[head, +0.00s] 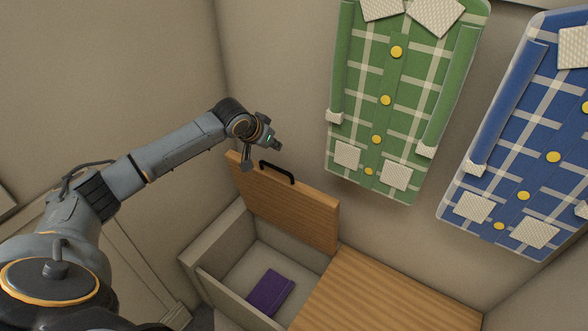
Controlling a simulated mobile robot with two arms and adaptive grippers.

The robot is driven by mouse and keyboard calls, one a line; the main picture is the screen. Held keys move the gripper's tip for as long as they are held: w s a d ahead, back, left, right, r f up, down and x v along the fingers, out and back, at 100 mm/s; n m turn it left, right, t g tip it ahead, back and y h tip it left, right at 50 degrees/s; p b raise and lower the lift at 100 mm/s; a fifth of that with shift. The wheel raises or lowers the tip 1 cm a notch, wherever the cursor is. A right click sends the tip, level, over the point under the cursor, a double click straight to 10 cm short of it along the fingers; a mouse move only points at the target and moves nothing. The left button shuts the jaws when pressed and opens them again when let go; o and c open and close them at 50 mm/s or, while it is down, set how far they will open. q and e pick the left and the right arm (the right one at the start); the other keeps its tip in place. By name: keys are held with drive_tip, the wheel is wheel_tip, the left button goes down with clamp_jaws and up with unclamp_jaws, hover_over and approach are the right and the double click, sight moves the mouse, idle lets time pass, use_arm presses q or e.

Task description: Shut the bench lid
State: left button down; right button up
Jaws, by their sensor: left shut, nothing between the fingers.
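The bench lid (285,205) is a wooden panel standing raised at the back of the open bench compartment (222,242). A black handle (278,171) sits near its upper left edge. My left gripper (262,150) is shut and empty, at the lid's upper left corner, close to the handle. From this view I cannot tell whether it touches the lid. My right gripper is not in view.
A purple book (269,293) lies inside the compartment. A fixed wooden bench top (385,297) is to the right. A green shirt-shaped piece (400,120) and a blue one (520,165) hang on the wall above.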

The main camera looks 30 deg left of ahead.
use_arm(q)
drive_tip(key=p, duration=0.4)
hover_over(281, 177)
wheel_tip(281, 177, down, 9)
drive_tip(key=shift+r, duration=0.2)
drive_tip(key=shift+s+d+f, duration=0.1)
drive_tip(key=shift+s+f, duration=0.05)
drive_tip(key=shift+s, duration=0.1)
drive_tip(key=shift+w+f, duration=0.1)
